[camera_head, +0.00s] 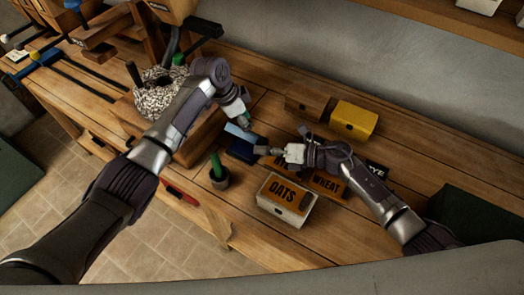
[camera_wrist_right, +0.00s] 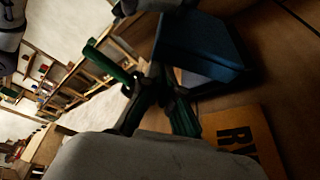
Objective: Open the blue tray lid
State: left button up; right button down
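The blue tray (camera_head: 240,154) sits on the workbench between my two grippers. A lighter blue panel (camera_head: 238,131) shows at its far side; I cannot tell for certain whether this is the lid standing raised. The tray also shows as a dark blue box (camera_wrist_right: 200,42) at the top of the right wrist view. My left gripper (camera_head: 245,121) points down just above the tray's far side; its fingers are too small to read. My right gripper (camera_head: 260,149) points left at the tray's right side. In the wrist view its fingertips (camera_wrist_right: 152,76) come close together, with nothing visible between them.
A yellow box (camera_head: 353,120) stands behind.

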pick_arm(q)
jog(key=shift+a, duration=0.25)
pick_arm(e)
jog(key=shift+w+d+r, duration=0.1)
jog(key=shift+w+r, duration=0.2)
